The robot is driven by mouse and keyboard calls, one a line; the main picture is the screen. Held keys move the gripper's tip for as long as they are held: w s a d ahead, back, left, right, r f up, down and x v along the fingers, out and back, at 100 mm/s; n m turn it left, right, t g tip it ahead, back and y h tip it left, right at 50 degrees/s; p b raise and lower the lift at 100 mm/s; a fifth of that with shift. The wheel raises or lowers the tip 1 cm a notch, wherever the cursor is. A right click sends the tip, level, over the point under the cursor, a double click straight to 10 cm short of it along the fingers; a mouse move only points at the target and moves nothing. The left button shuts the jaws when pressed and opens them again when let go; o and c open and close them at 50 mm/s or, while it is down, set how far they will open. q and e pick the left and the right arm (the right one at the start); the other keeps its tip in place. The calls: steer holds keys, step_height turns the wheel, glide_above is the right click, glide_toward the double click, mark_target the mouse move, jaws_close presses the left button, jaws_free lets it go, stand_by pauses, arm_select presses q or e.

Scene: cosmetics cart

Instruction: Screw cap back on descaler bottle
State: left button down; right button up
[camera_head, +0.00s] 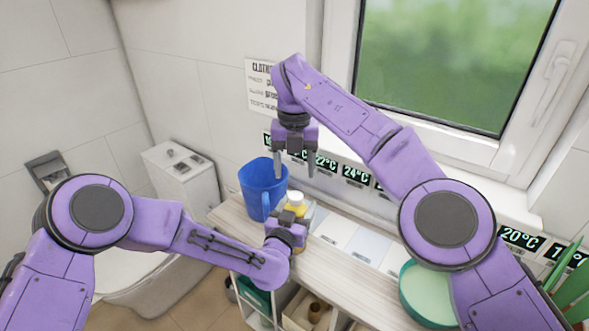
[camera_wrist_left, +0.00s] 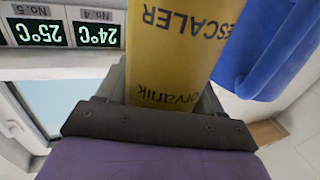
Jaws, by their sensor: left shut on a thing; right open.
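The descaler bottle (camera_head: 296,207) is yellow with a white top, at the cart's left end. I cannot tell from its small size whether the white top is a seated cap. In the left wrist view the yellow bottle (camera_wrist_left: 175,60) shows its dark lettering upside down. My left gripper (camera_head: 291,214) is shut on the bottle's body, with a finger on each side.
A blue pitcher (camera_head: 262,182) stands close to the bottle's left, also in the left wrist view (camera_wrist_left: 268,45). Temperature displays (camera_head: 357,175) line the wall behind the wooden top (camera_head: 335,268). A green bowl (camera_head: 425,292) sits at the right. The wooden top between is largely clear.

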mark_target(294, 195)
arm_select(q)
steer(key=shift+c, duration=0.3)
jaws_free()
steer(key=shift+s, duration=0.1)
arm_select(e)
steer(key=shift+f, duration=0.1)
step_height(294, 195, down, 4)
steer(key=b, duration=0.3)
steer(key=shift+r+b, duration=0.25)
steer(key=shift+b, duration=0.1)
arm_select(q)
steer(key=v, duration=1)
steer(key=shift+a, duration=0.2)
steer(key=shift+s, duration=0.1)
